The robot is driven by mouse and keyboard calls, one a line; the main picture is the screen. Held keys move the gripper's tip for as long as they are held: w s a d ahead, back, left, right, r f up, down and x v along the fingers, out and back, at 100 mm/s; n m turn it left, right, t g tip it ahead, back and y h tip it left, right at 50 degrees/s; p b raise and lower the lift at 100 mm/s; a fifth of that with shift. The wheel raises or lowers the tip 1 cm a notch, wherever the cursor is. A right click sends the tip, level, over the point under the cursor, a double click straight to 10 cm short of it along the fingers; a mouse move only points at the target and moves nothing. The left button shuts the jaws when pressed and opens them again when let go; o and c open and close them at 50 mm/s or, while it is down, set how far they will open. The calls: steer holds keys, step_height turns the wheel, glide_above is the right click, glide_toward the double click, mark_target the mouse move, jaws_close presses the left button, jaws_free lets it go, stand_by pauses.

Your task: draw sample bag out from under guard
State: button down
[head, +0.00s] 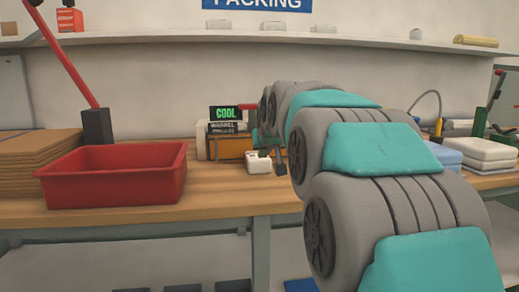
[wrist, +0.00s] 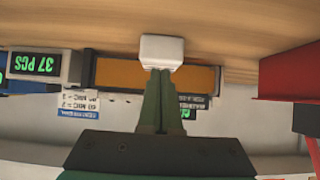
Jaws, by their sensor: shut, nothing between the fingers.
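My gripper (wrist: 160,73) is shut and empty, its green fingers together in the wrist view. Its tips overlap the lower edge of a small white block (wrist: 162,50) in that picture; I cannot tell whether they touch it. In the head view the white block (head: 259,163) sits on the bench in front of a machine with an orange panel (head: 233,146), and my arm hides much of the area to its right. The orange panel (wrist: 115,75) also shows behind the fingers in the wrist view. I cannot make out clearly which things are the sample bag and the guard.
A red tray (head: 112,172) stands left on the wooden bench, beside a stack of brown boards (head: 38,152). Folded pale stacks (head: 478,152) lie right. The wrist view shows a "37 PCS" display (wrist: 37,63). The bench between tray and block is clear.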

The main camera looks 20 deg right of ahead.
mark_target(255, 157)
steer(key=w+d, duration=0.1)
steer(key=w, duration=0.5)
steer(key=w+d+p, duration=0.1)
steer(key=w, duration=0.2)
steer(key=shift+d+f, duration=0.15)
steer(key=shift+d, duration=0.2)
steer(key=shift+w+d, duration=0.1)
steer(key=shift+w, duration=0.3)
steer(key=shift+w+d, duration=0.15)
steer(key=shift+w, duration=0.5)
steer(key=shift+s+f, duration=0.15)
steer(key=shift+f, duration=0.65)
steer(key=shift+f, duration=0.1)
